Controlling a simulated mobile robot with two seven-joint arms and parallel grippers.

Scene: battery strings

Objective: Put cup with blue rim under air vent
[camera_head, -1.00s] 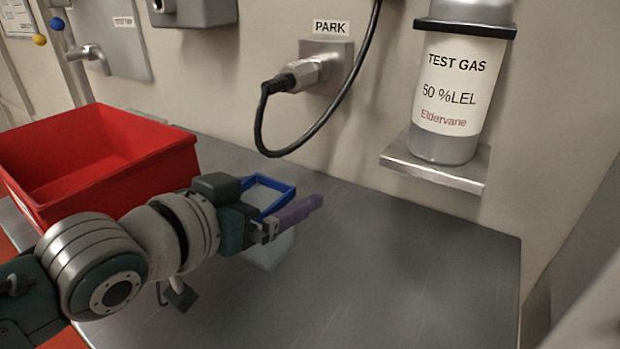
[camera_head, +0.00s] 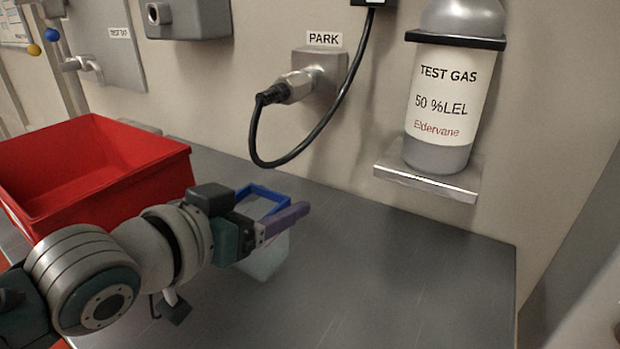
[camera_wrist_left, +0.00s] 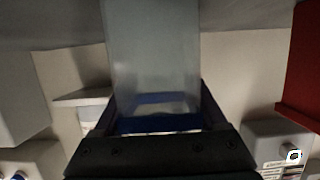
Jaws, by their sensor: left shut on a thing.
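The cup with the blue rim (camera_head: 265,262) is a clear, square-sided cup. My left gripper (camera_head: 278,222) is shut on it near the rim and hides part of it. The cup's blue rim is at the top in the head view, and its clear body hangs below the purple finger, over the grey bench. In the left wrist view the cup body (camera_wrist_left: 152,50) fills the space between the fingers, with the blue rim closest to the palm. I see no air vent in these views. My right gripper is not in view.
A red bin (camera_head: 95,165) stands at the left of the grey bench (camera_head: 400,270). A test gas cylinder (camera_head: 440,150) rests on a wall shelf (camera_head: 425,182). A black cable (camera_head: 290,158) loops from the PARK socket (camera_head: 320,68). The bench right of the cup is clear.

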